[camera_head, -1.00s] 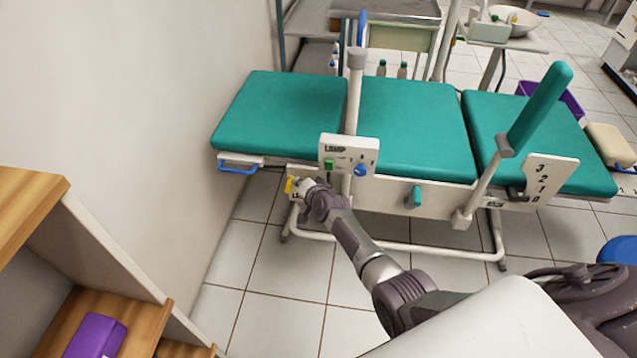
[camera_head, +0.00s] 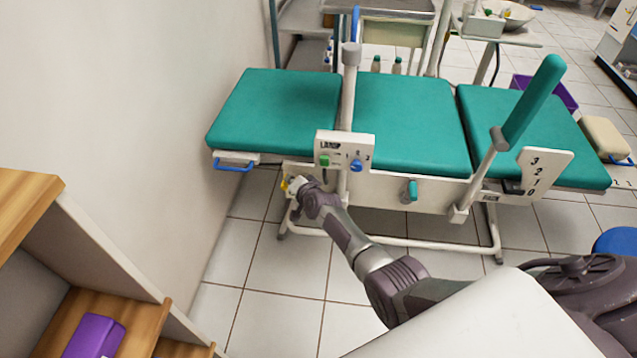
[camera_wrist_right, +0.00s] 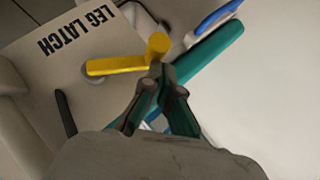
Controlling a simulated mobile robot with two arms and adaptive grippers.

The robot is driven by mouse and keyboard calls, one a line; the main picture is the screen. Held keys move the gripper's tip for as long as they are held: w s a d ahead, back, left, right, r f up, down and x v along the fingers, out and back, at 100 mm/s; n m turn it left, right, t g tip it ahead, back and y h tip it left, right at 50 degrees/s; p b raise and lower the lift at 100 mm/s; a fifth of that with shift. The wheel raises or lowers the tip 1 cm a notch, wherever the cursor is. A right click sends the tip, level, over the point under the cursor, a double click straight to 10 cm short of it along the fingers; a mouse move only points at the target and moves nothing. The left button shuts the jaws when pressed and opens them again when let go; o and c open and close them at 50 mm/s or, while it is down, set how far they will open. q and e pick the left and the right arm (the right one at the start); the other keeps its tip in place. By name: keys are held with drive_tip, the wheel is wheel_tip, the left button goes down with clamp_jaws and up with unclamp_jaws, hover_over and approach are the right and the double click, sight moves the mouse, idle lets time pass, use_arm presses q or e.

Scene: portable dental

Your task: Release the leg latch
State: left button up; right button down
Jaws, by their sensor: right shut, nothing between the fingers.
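The leg latch is a yellow lever (camera_wrist_right: 118,66) on a pale panel (camera_wrist_right: 92,42) lettered "LEG LATCH" in the right wrist view. The lever lies nearly level there, with a raised knob at its right end. In the head view a bit of the yellow lever (camera_head: 284,185) shows below the left end of the green chair. My right gripper (camera_wrist_right: 160,72) is shut and empty, its fingertips just below the knob; I cannot tell whether they touch it. In the head view my right gripper (camera_head: 297,186) partly covers the panel. My left gripper is not in view.
The green-padded chair (camera_head: 412,118) stands above the panel. A lamp control box (camera_head: 342,150) sits just above my right gripper. A blue handle (camera_head: 233,166) hangs at the chair's left end. A wooden shelf (camera_head: 28,196) stands at the left. Tiled floor lies open between.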

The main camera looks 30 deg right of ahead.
drive_tip(key=shift+a, duration=0.25)
drive_tip(key=v, duration=1.2)
drive_tip(key=shift+d, duration=0.25)
drive_tip(key=s+a+f+n+g, duration=0.3)
drive_tip(key=s+f+n+g, duration=0.25)
drive_tip(key=s+f, duration=0.65)
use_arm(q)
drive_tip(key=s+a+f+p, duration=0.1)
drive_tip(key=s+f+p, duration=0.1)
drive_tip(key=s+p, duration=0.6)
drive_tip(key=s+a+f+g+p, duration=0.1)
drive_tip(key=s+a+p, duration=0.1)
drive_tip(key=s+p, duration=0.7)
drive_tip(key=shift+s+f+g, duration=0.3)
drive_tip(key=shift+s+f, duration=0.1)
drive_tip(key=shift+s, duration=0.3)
use_arm(e)
drive_tip(key=s+d+f+n+g, duration=0.1)
drive_tip(key=s+f+n+g, duration=0.1)
drive_tip(key=s, duration=1.1)
drive_tip(key=s+d+f+n+g, duration=0.1)
drive_tip(key=s+f+n+g, duration=0.1)
drive_tip(key=s, duration=1.1)
drive_tip(key=s+f+n+g, duration=0.2)
drive_tip(key=s+f+n, duration=0.2)
drive_tip(key=s, duration=0.9)
drive_tip(key=shift+s+d+f+h, duration=0.25)
drive_tip(key=shift+d+f+h, duration=0.15)
drive_tip(key=shift+f, duration=0.45)
